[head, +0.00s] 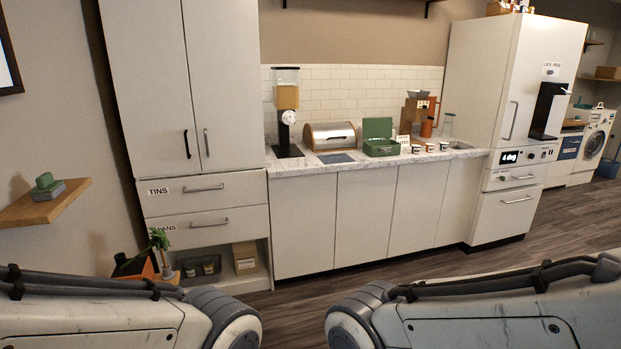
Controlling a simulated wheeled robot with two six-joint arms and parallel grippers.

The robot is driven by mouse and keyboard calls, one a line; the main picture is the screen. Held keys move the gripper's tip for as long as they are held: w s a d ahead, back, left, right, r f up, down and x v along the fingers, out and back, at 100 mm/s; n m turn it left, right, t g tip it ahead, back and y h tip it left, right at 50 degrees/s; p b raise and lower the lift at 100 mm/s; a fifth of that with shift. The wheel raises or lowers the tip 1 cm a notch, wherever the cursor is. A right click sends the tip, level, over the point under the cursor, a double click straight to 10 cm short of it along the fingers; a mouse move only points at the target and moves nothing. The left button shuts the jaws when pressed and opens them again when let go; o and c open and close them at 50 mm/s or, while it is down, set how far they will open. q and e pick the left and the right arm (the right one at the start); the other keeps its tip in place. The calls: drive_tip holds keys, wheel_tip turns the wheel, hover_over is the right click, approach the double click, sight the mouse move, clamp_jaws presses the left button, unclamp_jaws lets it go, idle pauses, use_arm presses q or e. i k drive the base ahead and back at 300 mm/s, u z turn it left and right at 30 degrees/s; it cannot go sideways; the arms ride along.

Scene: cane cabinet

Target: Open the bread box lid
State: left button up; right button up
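The bread box (330,138) stands on the marble counter in the middle of the head view, some distance ahead of me. It has a rounded metallic lid (329,130) with wood-coloured trim at its base and ends. The lid appears closed. My two arms show only as large links along the bottom of the view, one on the left and one on the right. Neither gripper is in view, and neither arm is near the bread box.
A cereal dispenser (287,105) stands left of the bread box, and an open green box (379,141) stands right of it. A dark blue flat item (336,158) lies in front. White base cabinets (364,212) front the counter. Wood floor (300,300) lies between.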

sight(327, 136)
drive_tip(key=z, duration=0.25)
drive_tip(key=i, duration=4.65)
drive_tip(key=u, duration=0.3)
